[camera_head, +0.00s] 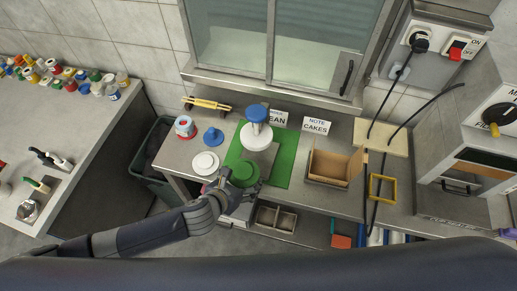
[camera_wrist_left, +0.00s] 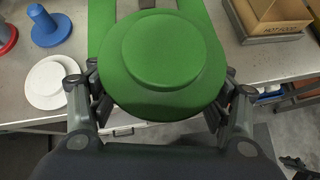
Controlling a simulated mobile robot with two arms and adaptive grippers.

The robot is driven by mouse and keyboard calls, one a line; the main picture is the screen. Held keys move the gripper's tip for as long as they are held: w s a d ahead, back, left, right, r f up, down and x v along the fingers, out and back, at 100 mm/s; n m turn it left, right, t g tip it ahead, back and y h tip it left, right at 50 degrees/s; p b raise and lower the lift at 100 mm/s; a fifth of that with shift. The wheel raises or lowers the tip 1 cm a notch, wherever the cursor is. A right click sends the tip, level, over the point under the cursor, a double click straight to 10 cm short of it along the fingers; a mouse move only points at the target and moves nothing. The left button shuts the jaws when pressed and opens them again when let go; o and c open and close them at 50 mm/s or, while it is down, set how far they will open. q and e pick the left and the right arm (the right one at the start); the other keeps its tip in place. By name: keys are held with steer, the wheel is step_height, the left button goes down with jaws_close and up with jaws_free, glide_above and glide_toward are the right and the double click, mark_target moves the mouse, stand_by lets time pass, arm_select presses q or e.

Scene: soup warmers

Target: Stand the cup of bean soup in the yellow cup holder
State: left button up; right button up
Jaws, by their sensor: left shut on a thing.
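A round green lidded object (camera_head: 245,173), which looks like the soup cup, is in my left gripper (camera_head: 237,183) at the front edge of the counter. In the left wrist view the green top (camera_wrist_left: 165,62) fills the space between the two fingers of the left gripper (camera_wrist_left: 160,95), which are shut on its sides. The lid hides the body below it and any soup. A yellow square frame, the likely cup holder (camera_head: 395,190), is to the right at the counter's front, apart from the cup.
A dispenser with a blue knob (camera_head: 257,112) stands on a green mat (camera_head: 283,160) behind the cup. An open cardboard box (camera_head: 333,167) lies between cup and yellow frame. A white lid (camera_head: 205,163) and blue piece (camera_head: 213,137) are left. Dark cables hang near the frame.

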arm_select(q)
steer(key=shift+s+a, duration=0.25)
steer(key=shift+s, duration=0.3)
steer(key=shift+s+a, duration=0.2)
steer(key=shift+s, duration=0.35)
